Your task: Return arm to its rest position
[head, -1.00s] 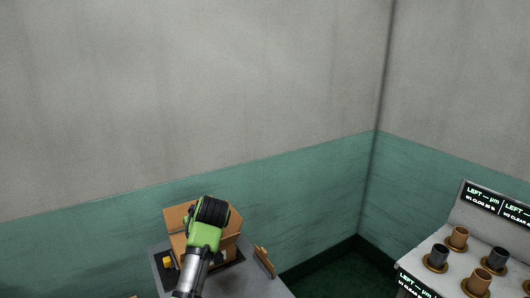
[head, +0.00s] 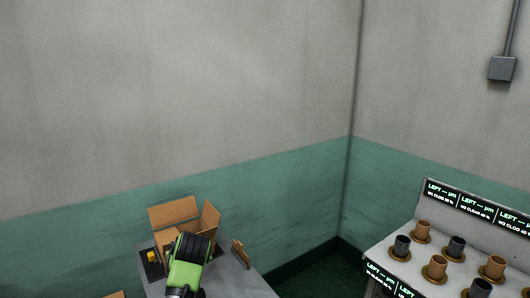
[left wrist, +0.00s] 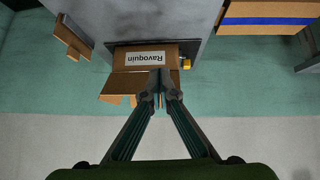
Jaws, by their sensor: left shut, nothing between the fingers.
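My left arm, green and black, comes up from the bottom of the head view in front of an open cardboard box (head: 174,213). In the left wrist view my left gripper (left wrist: 160,84) has its two fingers together, with nothing between them. Its tips overlap the box (left wrist: 126,58), which carries a white "Ravoquin" label. I cannot tell whether the tips touch it. In the head view the arm hides the lower part of the box. My right gripper is not in either view.
The box stands on a grey table (head: 232,282) with a yellow knob (head: 152,256) beside it. At the right a grey console (head: 396,267) holds several brown and dark cups below "LEFT" displays. Another carton with a blue stripe (left wrist: 268,21) shows in the wrist view.

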